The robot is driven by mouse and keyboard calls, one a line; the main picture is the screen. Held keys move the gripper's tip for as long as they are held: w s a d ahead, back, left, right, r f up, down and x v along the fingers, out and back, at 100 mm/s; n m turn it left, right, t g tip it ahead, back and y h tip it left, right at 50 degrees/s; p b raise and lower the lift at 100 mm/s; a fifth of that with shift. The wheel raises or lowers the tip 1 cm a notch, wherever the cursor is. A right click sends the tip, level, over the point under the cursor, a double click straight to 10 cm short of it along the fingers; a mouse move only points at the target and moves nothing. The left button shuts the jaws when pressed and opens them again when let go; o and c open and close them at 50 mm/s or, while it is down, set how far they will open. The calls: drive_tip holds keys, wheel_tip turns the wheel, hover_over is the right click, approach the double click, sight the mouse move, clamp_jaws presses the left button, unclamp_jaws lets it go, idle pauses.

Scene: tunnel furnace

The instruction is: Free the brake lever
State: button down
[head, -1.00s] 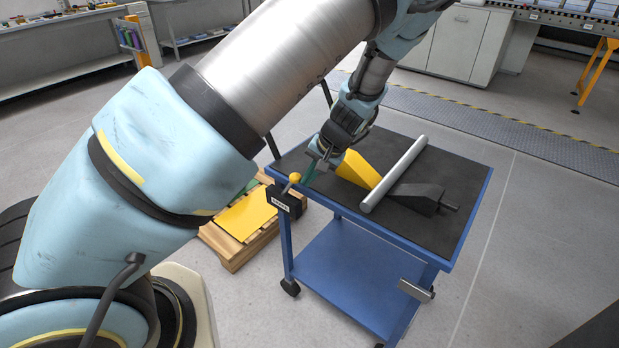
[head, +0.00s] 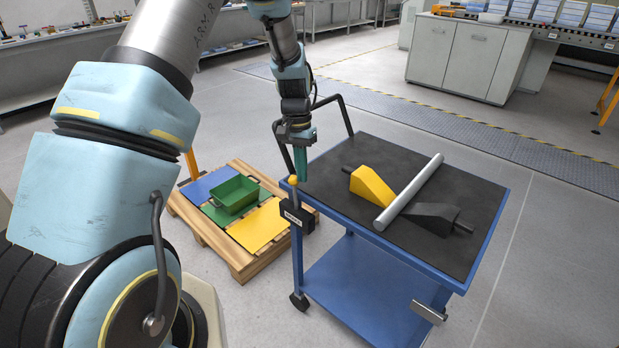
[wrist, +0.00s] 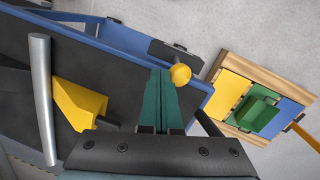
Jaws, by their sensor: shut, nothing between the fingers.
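The brake lever stands at the near left corner of the blue cart (head: 385,252), with a yellow knob (head: 293,181) on a short stem above a dark labelled box (head: 297,216). In the wrist view the knob (wrist: 180,74) shows just beside the tips of my gripper (wrist: 159,75). My gripper (head: 301,181) points down with its green fingers together and empty, close to the knob; I cannot tell whether they touch. A yellow wedge (head: 371,185) and a dark grey wedge (head: 434,213) lie on the cart's black top, with a silver bar (head: 408,194) between them.
A wooden pallet (head: 242,268) left of the cart carries blue, green and yellow panels and a green bin (head: 235,196). The cart's bent black handle (head: 343,108) rises behind my gripper. Grey cabinets (head: 466,58) stand at the back. The floor right of the cart is clear.

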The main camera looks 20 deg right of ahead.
drive_tip(key=w+g, duration=0.1)
drive_tip(key=w+a+g+h, duration=0.1)
drive_tip(key=shift+w+a+f, duration=0.1)
drive_tip(key=shift+w+a, duration=0.15)
drive_tip(key=shift+w, duration=0.05)
drive_tip(key=shift+w+a+f+g+h+b, duration=0.25)
drive_tip(key=shift+w+a+g, duration=0.2)
drive_tip(key=shift+w, duration=0.35)
drive_tip(key=shift+w+a+f+g+h+b, duration=0.15)
drive_tip(key=shift+w+a+g+h, duration=0.2)
drive_tip(key=shift+w, duration=0.4)
drive_tip(key=shift+w+a, duration=0.15)
drive_tip(key=shift+a, duration=0.05)
wheel_tip(320, 180, up, 11)
drive_tip(key=w, duration=0.3)
drive_tip(key=shift+d+r+b, duration=0.15)
drive_tip(key=shift+r+b, duration=0.05)
drive_tip(key=shift+b, duration=0.15)
